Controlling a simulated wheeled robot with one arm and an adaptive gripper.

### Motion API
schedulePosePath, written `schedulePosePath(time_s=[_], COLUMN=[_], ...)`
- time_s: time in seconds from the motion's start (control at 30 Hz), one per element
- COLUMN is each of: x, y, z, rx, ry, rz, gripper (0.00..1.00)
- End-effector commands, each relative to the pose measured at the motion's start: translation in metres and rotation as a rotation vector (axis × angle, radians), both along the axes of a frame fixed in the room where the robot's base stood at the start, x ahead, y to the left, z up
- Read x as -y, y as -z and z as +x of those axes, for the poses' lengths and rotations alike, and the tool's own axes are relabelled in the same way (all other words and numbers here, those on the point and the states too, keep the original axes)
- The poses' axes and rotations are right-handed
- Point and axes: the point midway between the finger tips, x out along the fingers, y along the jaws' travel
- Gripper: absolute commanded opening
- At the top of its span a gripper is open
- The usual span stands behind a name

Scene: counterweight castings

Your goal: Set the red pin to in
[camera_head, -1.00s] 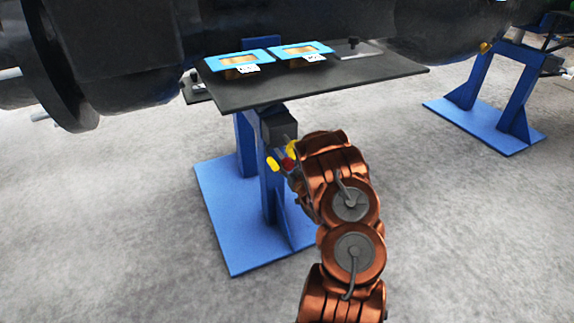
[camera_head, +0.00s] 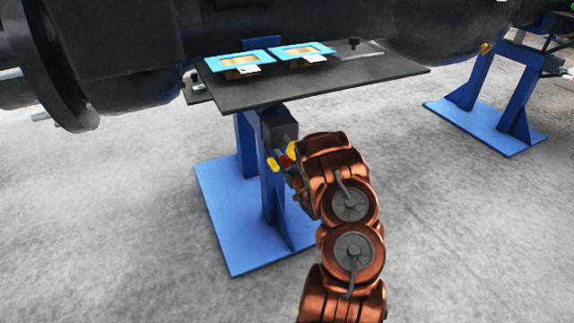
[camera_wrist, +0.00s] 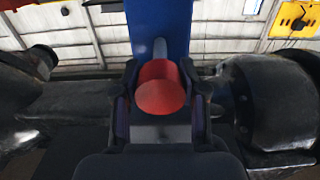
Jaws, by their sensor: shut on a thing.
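The red pin (camera_wrist: 161,92) shows in the wrist view as a round red knob on a thin grey rod, in front of a blue upright. My gripper (camera_wrist: 160,108) has a dark finger on each side of the knob and is shut on it. In the head view the red pin (camera_head: 286,160) is a small red patch by the dark box (camera_head: 279,128) on the blue stand, partly hidden by my gripper (camera_head: 290,165). Yellow parts show on both sides of it. How deep the rod sits cannot be told.
A dark shelf plate (camera_head: 310,82) with two blue-rimmed trays (camera_head: 239,58) lies above my gripper. Large dark castings (camera_head: 130,50) stand behind. The blue stand's base (camera_head: 225,225) is on the floor. Another blue stand (camera_head: 475,85) is at the right. Grey floor is clear around.

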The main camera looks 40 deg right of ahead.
Motion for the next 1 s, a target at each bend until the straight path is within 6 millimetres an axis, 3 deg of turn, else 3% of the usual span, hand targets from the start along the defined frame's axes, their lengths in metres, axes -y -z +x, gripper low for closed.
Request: schedulePosePath(time_s=[0.2,0.5,0.53,0.77,1.0], x=[0.008,0.009,0.009,0.009,0.009], y=[0.000,0.000,0.000,0.000,0.000], z=[0.022,0.023,0.023,0.024,0.024], rx=[0.001,-0.002,-0.002,-0.002,-0.002], ry=[0.001,0.002,0.002,0.001,0.001], rz=[-0.001,-0.002,-0.002,-0.002,-0.002], gripper=[0.00,0.00,0.44,0.68,0.69])
